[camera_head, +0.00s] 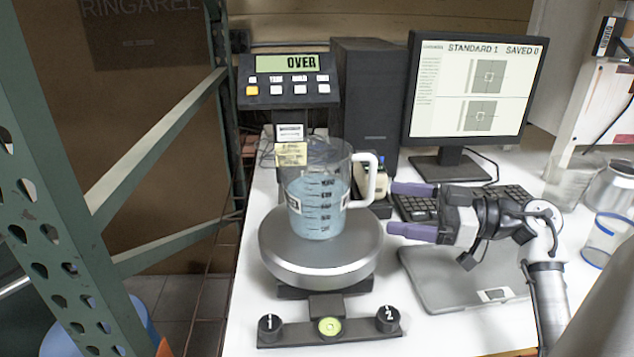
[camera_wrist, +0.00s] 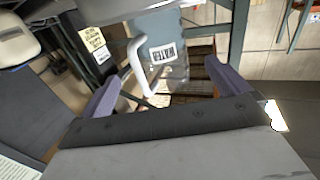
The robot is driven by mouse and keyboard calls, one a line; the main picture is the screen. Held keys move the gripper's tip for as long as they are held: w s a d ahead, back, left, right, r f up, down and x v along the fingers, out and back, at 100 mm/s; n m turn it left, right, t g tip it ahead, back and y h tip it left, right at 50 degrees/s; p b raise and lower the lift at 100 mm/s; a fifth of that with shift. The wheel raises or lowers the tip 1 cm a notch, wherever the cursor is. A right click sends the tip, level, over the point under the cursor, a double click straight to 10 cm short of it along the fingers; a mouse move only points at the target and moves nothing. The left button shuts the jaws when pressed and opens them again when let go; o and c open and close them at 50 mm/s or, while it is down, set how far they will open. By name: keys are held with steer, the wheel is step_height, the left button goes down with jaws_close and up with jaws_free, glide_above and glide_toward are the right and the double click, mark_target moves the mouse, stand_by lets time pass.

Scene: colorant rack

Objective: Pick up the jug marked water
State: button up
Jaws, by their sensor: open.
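The jug marked water (camera_head: 318,197) is a clear measuring jug with pale blue liquid. It stands upright on the round silver pan (camera_head: 320,250) of a scale, its white handle facing right. In the wrist view the jug (camera_wrist: 165,33) shows its "WATER" label, with the handle at its left. My gripper (camera_head: 390,208) is open, just right of the handle, its purple fingers pointing left at it. In the wrist view the handle shows between the spread fingers of my gripper (camera_wrist: 163,88). I cannot tell whether the fingertips reach past the handle.
The scale display (camera_head: 290,80) reads "OVER" behind the jug. A monitor (camera_head: 470,90) and keyboard (camera_head: 465,203) stand behind my gripper. Clear containers (camera_head: 606,238) stand at the right. A green metal rack post (camera_head: 45,190) is at the left. Two black knobs (camera_head: 270,325) are in front.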

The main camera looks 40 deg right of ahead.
mark_target(344, 195)
steer(key=p+x, duration=0.1)
steer(key=x, duration=0.4)
steer(key=shift+w+a, duration=0.1)
steer(key=shift+w, duration=0.05)
steer(key=p+x, duration=0.2)
steer(key=x, duration=0.1)
steer(key=p+x, duration=0.1)
steer(key=x, duration=0.1)
steer(key=shift+w+r, duration=0.1)
steer(key=shift+r, duration=0.25)
steer(key=shift+w+f, duration=0.1)
steer(key=shift+w, duration=0.05)
steer(key=c, duration=1)
steer(key=shift+c, duration=0.7)
step_height(344, 195, up, 20)
steer(key=b, duration=0.3)
steer(key=shift+b, duration=0.35)
